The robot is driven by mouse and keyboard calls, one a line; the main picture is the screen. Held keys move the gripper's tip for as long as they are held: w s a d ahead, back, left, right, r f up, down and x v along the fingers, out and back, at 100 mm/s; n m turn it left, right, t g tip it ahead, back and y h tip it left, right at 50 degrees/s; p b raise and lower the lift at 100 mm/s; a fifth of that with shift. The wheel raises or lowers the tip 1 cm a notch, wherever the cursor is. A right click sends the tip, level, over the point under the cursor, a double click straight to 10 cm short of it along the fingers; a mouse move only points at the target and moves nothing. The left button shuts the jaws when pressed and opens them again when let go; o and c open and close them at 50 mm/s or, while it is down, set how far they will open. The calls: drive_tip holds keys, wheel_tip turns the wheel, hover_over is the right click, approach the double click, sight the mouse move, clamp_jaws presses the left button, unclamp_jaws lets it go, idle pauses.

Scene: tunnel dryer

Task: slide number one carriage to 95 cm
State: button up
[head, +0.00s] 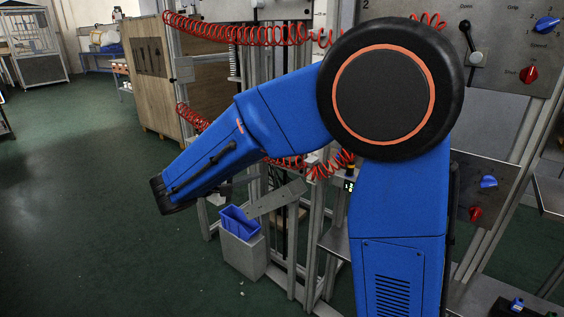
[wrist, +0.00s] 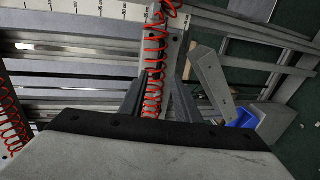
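In the wrist view, two dark grey fingers of my gripper (wrist: 158,98) stand apart, with a red coiled hose (wrist: 154,48) showing between them. The gripper is open, and I see nothing held. A grey upright piece (wrist: 175,46) lies beyond the fingertips beside the hose; I cannot tell whether it is the number one carriage. A pale strip with scale marks (wrist: 88,7) runs along the top left, its figures too small to read.
Red coiled hoses (head: 240,34) hang across the rig. Panels with blue and red knobs (head: 528,75) are at right. A wooden cabinet (head: 152,75) stands behind. Green floor at left is clear.

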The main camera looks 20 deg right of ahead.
sight(281, 161)
drive_tip(key=x, duration=1.4)
drive_tip(key=shift+w+d, duration=0.15)
drive_tip(key=shift+d, duration=0.05)
clamp_jaws()
